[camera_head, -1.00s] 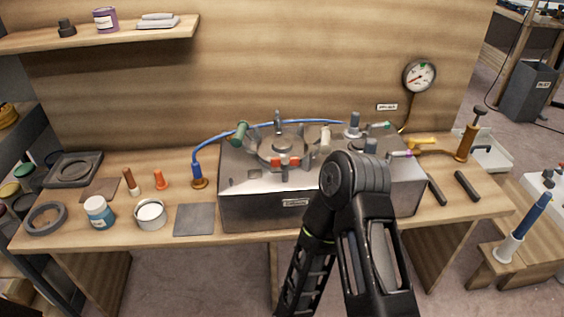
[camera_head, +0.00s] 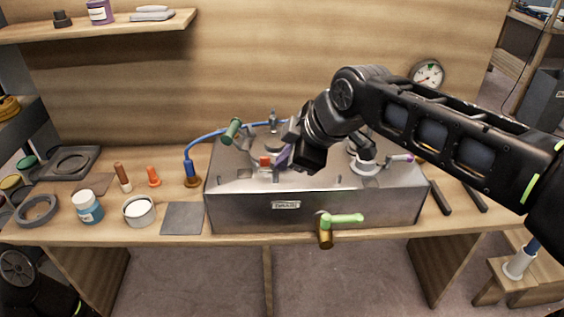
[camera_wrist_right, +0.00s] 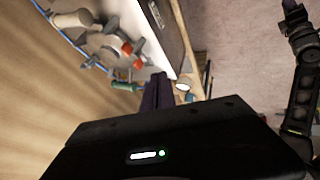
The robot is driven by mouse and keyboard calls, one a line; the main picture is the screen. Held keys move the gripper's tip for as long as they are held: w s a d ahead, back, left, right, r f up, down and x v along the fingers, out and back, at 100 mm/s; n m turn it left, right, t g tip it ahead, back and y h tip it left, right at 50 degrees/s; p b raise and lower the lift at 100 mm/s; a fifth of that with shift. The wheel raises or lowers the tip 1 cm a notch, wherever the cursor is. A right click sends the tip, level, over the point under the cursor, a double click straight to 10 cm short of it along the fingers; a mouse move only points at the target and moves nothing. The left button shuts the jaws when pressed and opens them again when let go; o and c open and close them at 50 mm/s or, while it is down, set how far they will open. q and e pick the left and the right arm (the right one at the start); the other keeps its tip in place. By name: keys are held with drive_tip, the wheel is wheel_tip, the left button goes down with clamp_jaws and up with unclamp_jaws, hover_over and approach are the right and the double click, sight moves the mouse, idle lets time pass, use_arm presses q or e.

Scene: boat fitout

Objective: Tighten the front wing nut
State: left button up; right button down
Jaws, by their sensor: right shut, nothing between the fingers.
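The front wing nut (camera_head: 265,161), with red wings, sits at the front of the round hatch (camera_head: 266,144) on top of the grey metal box (camera_head: 240,205). My right gripper (camera_head: 283,159) reaches in from the right, its purple fingers shut and empty just right of the nut. I cannot tell whether they touch it. In the right wrist view the red wings (camera_wrist_right: 127,48) show above the purple fingers (camera_wrist_right: 158,95), with a gap in the picture. The gripper and forearm hide the right side of the hatch.
A green-handled clamp (camera_head: 232,130) stands left of the hatch and a grey one (camera_head: 273,120) behind it. A brass valve with a green lever (camera_head: 343,218) projects from the box front. A blue hose fitting (camera_head: 191,172) and jars stand on the left bench.

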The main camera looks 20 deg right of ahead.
drive_tip(key=shift+s+d+r, duration=0.25)
drive_tip(key=shift+r, duration=0.35)
drive_tip(key=shift+f, duration=0.15)
drive_tip(key=p, duration=0.1)
approach(261, 169)
wheel_tip(261, 169, down, 3)
drive_tip(key=w+a, duration=0.1)
drive_tip(key=shift+w+a+f, duration=0.1)
drive_tip(key=shift+w+a, duration=0.05)
drive_tip(key=shift+w, duration=0.45)
